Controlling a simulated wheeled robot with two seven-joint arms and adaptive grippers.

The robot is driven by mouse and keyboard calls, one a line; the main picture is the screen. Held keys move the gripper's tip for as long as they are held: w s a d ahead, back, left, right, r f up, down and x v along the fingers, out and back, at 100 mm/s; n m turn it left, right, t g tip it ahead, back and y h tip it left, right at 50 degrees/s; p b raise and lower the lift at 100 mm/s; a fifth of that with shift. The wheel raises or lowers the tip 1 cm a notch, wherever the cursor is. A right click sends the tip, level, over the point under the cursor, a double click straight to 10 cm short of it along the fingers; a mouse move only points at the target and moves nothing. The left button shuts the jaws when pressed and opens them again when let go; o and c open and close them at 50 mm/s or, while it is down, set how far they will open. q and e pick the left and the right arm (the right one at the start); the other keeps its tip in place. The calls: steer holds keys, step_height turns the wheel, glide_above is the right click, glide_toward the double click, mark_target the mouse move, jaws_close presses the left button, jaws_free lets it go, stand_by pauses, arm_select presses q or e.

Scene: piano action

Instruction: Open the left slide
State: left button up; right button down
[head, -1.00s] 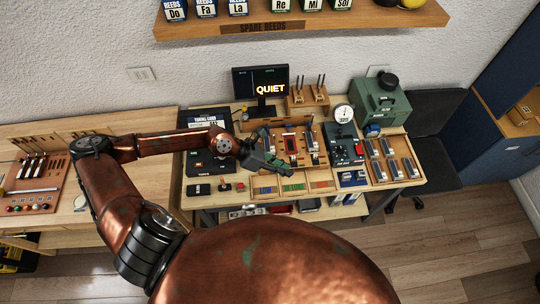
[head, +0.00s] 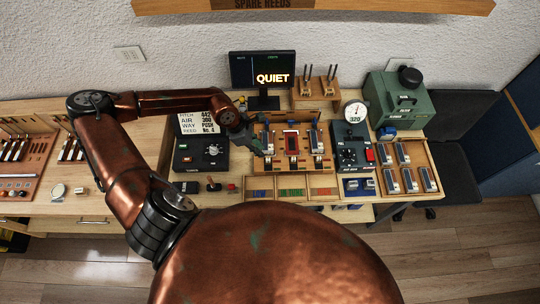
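A wooden stand (head: 280,163) at the middle of the bench carries three upright units: a silver left one (head: 269,137), a red-framed middle one (head: 291,142) and a silver right one (head: 316,140). I take the left one to be the left slide; whether it is open is too small to tell. My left gripper (head: 259,148) points down to the right, just beside the left unit, and partly overlaps it. Whether they touch is unclear. The fingers are too small and dark to show if they are open. My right gripper is not in view.
A monitor (head: 261,72) reading QUIET stands behind. A black control box (head: 200,154) is on the left. A round gauge (head: 355,112), a dark box with a red switch (head: 352,150) and a tray of metal pieces (head: 432,163) are on the right. Coloured compartments (head: 291,194) line the front.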

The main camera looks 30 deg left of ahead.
mark_target(268, 159)
arm_select(q)
steer(key=shift+d+f, duration=0.25)
steer(key=shift+f, duration=0.45)
steer(key=shift+p+x, duration=0.7)
steer(key=shift+x, duration=2.35)
steer(key=shift+w, duration=0.1)
steer(key=shift+c, duration=0.5)
jaws_close()
